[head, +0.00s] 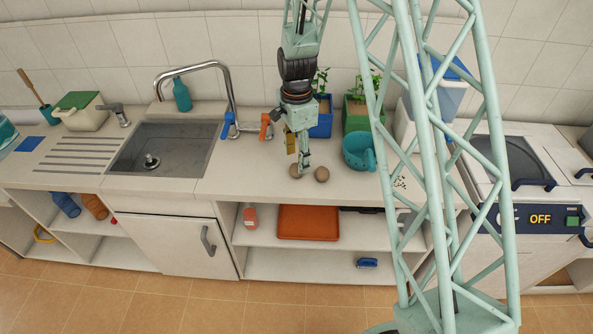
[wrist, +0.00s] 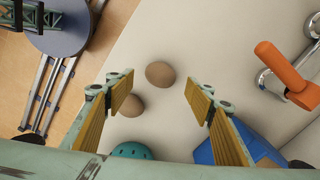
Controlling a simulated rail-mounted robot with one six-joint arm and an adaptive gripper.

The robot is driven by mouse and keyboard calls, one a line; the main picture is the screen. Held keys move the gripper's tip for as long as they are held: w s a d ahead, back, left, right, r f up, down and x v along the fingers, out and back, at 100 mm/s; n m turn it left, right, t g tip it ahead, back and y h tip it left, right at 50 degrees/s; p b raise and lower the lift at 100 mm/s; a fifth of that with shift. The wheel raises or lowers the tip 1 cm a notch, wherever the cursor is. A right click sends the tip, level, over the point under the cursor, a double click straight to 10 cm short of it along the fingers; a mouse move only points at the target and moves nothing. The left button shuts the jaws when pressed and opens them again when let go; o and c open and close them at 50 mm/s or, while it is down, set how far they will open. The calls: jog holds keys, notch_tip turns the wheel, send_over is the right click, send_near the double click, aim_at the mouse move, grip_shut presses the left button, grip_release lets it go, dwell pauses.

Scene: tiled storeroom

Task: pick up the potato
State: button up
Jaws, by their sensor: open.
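Two brown, rounded, potato-like things lie on the pale counter, one at the left (head: 296,171) and one at the right (head: 321,174) in the head view. I cannot tell which is the potato. In the wrist view one (wrist: 161,74) lies in the gap between the fingers, a little beyond the tips. The other (wrist: 131,106) lies by the left finger, which partly hides it. My gripper (head: 299,158) is above the counter close to them, pointing down. Its fingers (wrist: 160,90) are spread apart with nothing held between them.
A teal perforated bowl (head: 360,152) stands right of the brown things, with blue (head: 321,120) and green (head: 356,114) planters behind. An orange-handled tap (head: 266,127) and the sink (head: 163,148) are to the left. The counter between sink and brown things is clear.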

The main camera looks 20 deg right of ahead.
aim_at(296, 169)
jog(key=shift+f, duration=0.15)
jog(key=shift+f, duration=2.45)
jog(key=c, duration=0.9)
